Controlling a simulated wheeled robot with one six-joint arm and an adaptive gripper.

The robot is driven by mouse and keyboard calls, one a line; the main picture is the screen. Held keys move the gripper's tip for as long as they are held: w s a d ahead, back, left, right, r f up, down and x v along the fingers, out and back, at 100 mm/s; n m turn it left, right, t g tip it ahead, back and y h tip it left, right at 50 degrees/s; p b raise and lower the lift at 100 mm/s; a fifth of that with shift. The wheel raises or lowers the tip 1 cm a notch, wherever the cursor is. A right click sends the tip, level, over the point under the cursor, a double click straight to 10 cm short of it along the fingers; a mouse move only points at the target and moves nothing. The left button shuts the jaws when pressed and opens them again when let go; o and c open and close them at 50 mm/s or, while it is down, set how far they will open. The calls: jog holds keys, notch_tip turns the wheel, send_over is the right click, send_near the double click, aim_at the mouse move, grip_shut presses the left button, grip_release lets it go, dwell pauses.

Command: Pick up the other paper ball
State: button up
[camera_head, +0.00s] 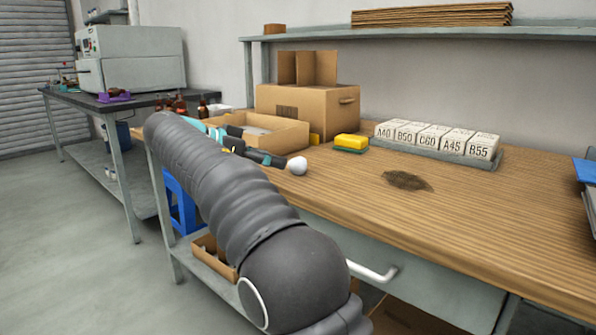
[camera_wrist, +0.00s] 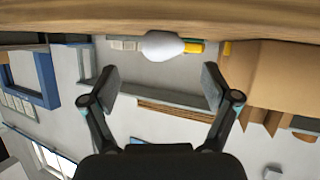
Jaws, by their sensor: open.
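A white paper ball (camera_head: 297,165) sits near the front edge of the wooden workbench (camera_head: 480,210). In the wrist view, which looks upside down, the ball (camera_wrist: 162,46) is ahead of my gripper (camera_wrist: 158,84), roughly centred between the two fingers. The fingers are spread with nothing between them. In the head view my gripper (camera_head: 266,158) is just left of the ball, partly hidden by my own arm. I cannot tell exactly how far it is from the ball.
An open cardboard tray (camera_head: 285,133) and a cardboard box (camera_head: 330,103) stand behind the gripper. A yellow sponge (camera_head: 350,142), a row of labelled white blocks (camera_head: 435,140) and a dark stain (camera_head: 407,181) are to the right.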

aim_at(293, 164)
jog(key=shift+b+x, duration=0.4)
jog(key=shift+x, duration=2.85)
jog(key=shift+w+a, duration=0.15)
jog(key=shift+a, duration=0.05)
jog(key=c, duration=0.8)
